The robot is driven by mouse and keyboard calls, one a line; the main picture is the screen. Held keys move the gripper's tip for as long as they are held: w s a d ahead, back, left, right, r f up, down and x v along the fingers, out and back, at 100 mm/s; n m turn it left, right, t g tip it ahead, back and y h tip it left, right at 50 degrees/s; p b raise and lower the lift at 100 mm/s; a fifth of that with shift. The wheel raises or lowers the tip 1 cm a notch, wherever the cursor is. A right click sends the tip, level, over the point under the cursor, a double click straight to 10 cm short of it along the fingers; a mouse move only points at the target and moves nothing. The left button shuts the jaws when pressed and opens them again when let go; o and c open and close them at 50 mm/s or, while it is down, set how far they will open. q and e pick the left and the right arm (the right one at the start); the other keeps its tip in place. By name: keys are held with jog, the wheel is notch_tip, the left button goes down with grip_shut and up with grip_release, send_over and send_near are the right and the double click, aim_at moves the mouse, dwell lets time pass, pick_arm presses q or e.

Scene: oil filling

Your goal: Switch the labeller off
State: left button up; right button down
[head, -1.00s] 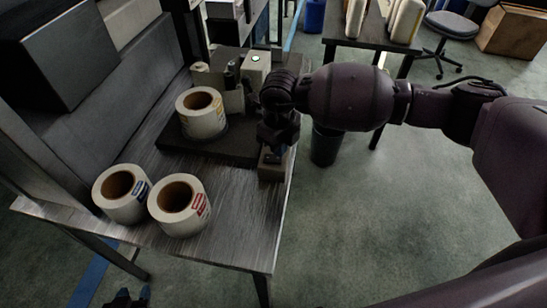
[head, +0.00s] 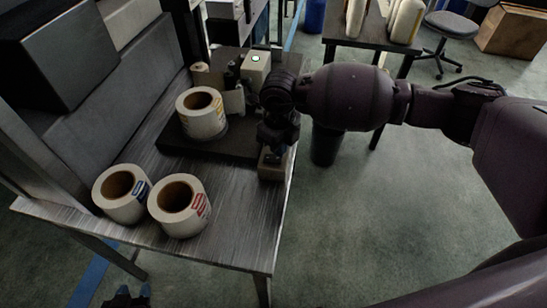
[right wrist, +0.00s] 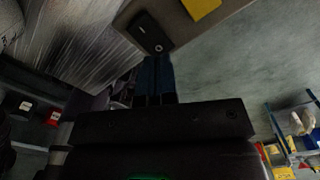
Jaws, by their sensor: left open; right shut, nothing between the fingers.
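The labeller stands on a dark base plate (head: 180,147) on the table, with a white label roll (head: 202,112) on it. At the near right corner is a small beige switch box (head: 269,173). In the right wrist view its black rocker switch (right wrist: 150,32) shows a white ring mark near the fingertips. My right gripper (right wrist: 155,60) is shut and empty, its tips at or just short of the rocker; contact is unclear. My left gripper (head: 128,296) is open, low at the bottom left, partly cut off.
Two label rolls, one marked blue (head: 121,194) and one marked red (head: 180,206), stand on the table's near left part. Bare tabletop (head: 235,220) lies right of them. A dark bin (head: 324,148) stands on the floor behind my right arm.

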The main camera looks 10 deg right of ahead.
aim_at(278, 158)
pick_arm(q)
jog(key=shift+s+f, duration=0.2)
jog(key=shift+s, duration=0.1)
jog(key=shift+w+f, duration=0.2)
pick_arm(e)
jog(key=shift+f, duration=0.6)
pick_arm(q)
jog(key=shift+s+f+b, duration=0.4)
jog(key=shift+b, duration=0.05)
pick_arm(e)
jog(key=shift+f, duration=0.5)
pick_arm(q)
jog(key=shift+w+f, duration=0.1)
pick_arm(e)
jog(key=shift+f, duration=0.3)
pick_arm(q)
jog(key=shift+w, duration=0.1)
pick_arm(e)
jog(key=shift+r, duration=0.1)
jog(key=shift+r, duration=0.45)
jog(key=shift+r+p, duration=1)
jog(key=shift+r, duration=0.4)
jog(key=shift+r+p, duration=0.95)
jog(key=shift+r, duration=0.7)
pick_arm(q)
jog(key=r, duration=0.3)
jog(key=w+r, duration=0.1)
jog(key=r, duration=0.1)
jog(key=shift+r, duration=0.25)
